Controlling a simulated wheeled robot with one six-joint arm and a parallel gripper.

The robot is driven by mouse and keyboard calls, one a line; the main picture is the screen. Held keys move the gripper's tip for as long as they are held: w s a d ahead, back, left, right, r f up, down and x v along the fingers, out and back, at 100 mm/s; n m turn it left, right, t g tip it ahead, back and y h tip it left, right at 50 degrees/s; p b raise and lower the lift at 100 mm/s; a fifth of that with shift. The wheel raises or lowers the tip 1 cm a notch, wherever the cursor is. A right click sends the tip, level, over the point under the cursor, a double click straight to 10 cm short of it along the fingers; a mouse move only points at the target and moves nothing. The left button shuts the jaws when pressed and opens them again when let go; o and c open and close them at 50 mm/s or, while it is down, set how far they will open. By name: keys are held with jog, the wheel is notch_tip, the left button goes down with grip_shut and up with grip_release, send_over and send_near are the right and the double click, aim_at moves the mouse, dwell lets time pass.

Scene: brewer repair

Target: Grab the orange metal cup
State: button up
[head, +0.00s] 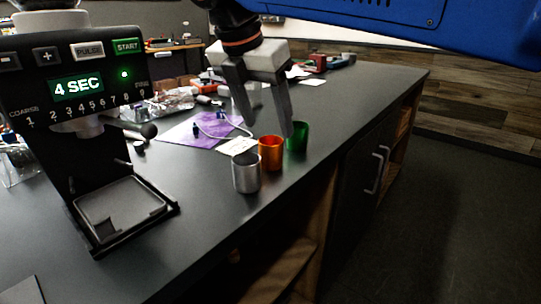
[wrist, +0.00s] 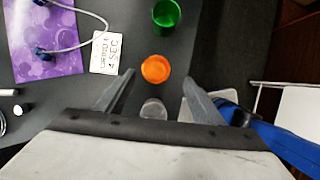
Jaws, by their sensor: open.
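The orange metal cup (head: 270,153) stands upright on the dark counter, between a silver cup (head: 246,172) at its front left and a green cup (head: 297,136) at its back right. My gripper (head: 266,124) is open and empty above the cups. In the wrist view the orange cup (wrist: 156,69) is seen from above, just beyond the fingertips and between their lines. The green cup (wrist: 166,14) is farther off. The silver cup (wrist: 153,109) lies between the fingers in the picture, its near part hidden by my gripper (wrist: 158,80).
A grinder (head: 85,90) showing "4 SEC" stands at the left. A purple sheet (head: 190,132) with a cable and a note card (wrist: 106,52) lie left of the cups. The counter's right edge is close to the cups. Bare counter lies in front.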

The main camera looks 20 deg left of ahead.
aim_at(271, 144)
jog(key=shift+a+x, duration=0.15)
jog(key=shift+x, duration=1.75)
jog(key=shift+a+x, duration=0.2)
jog(key=shift+x, duration=1.65)
jog(key=shift+w, duration=0.1)
jog(key=c, duration=1.1)
